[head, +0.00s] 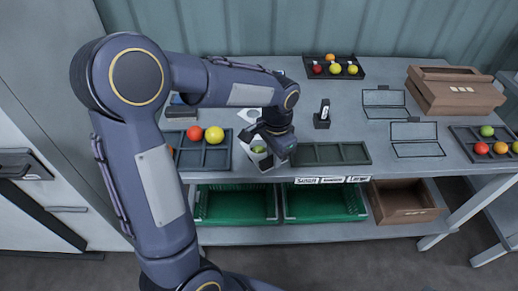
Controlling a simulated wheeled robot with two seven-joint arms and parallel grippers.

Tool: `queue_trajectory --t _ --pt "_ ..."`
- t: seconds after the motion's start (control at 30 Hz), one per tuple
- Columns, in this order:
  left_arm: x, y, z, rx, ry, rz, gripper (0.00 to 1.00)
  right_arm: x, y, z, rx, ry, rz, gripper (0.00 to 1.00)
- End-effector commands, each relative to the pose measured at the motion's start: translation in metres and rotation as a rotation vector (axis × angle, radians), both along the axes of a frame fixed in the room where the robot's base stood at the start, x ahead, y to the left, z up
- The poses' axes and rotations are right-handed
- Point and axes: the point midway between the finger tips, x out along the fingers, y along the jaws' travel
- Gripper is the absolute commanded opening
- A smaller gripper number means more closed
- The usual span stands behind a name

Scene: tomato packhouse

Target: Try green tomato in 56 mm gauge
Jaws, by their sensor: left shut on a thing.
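My left gripper (264,157) is at the front middle of the table, shut on the green tomato (258,149). Only a small part of the tomato shows; the gripper hides the rest. A pale, box-like piece (246,151) is just under and beside the tomato; whether they touch I cannot tell. A white plate (249,114) lies behind the gripper, partly hidden by my arm. No size marks are readable, so I cannot tell which piece is the 56 mm gauge. My right gripper is not in view.
A dark divided tray (203,157) with red and yellow tomatoes is left of the gripper, and an empty one (331,154) right. A black stand (322,115) is behind. Tomato trays are at the back (334,75) and right (490,157). Green crates (236,218) are on the lower shelf.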

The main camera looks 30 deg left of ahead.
Motion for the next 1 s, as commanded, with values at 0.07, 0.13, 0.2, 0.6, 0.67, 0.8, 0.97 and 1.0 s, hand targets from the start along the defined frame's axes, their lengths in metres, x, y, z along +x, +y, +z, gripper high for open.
queue_trajectory --t 0.07,0.13,0.2,0.6,0.67,0.8,0.97,1.0 --pt "0.0 0.0 0.007 0.0 -0.001 0.0 0.0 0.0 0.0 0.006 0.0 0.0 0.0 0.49" --pt "0.0 0.0 0.01 0.0 -0.001 0.0 0.0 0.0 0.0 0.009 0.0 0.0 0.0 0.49" --pt "0.0 0.0 0.014 0.0 -0.001 0.0 0.0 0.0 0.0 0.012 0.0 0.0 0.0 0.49" --pt "0.0 0.0 0.034 -0.001 -0.002 0.0 0.0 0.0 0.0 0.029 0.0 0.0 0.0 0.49" --pt "0.0 0.0 0.037 -0.001 -0.002 0.0 0.0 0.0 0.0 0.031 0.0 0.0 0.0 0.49" --pt "0.0 0.0 0.044 -0.001 -0.002 0.0 0.0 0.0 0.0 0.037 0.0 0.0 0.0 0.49" --pt "0.0 0.0 0.049 0.0 -0.001 0.0 0.0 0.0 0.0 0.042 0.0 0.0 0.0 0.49" --pt "0.0 0.0 0.049 0.0 -0.001 0.0 0.0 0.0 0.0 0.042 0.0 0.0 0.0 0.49"
